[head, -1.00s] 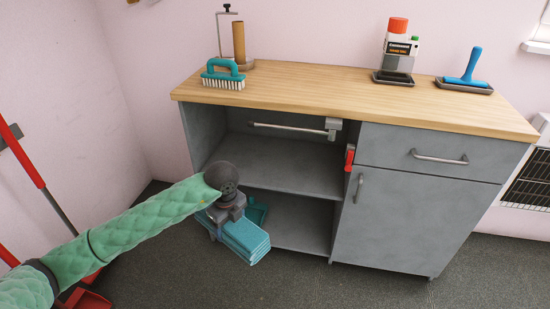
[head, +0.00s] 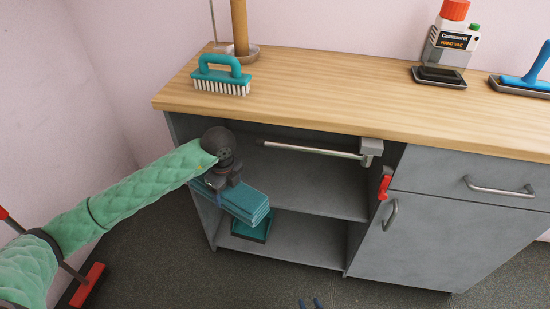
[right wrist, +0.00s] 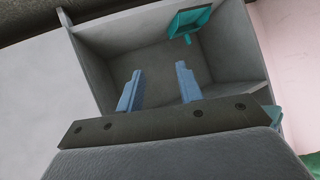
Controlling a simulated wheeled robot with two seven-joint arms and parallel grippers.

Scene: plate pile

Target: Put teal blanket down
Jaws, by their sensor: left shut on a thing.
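The teal blanket (head: 248,205) is a folded, layered stack in the left part of the cabinet's open front. My left gripper (head: 228,185) is shut on it from above and behind its near end. The blanket is at about the height of the middle shelf (head: 320,190); I cannot tell whether it touches the shelf. My right gripper is open and empty in the right wrist view (right wrist: 158,90), its two blue fingers apart and facing the open cabinet.
A teal dustpan-like thing (head: 254,230) lies on the lower shelf, below the blanket. A grey bar (head: 310,149) and a red clip (head: 384,184) are near the upper opening. A teal brush (head: 221,78) stands on the wooden top (head: 330,95). The middle shelf's right part is clear.

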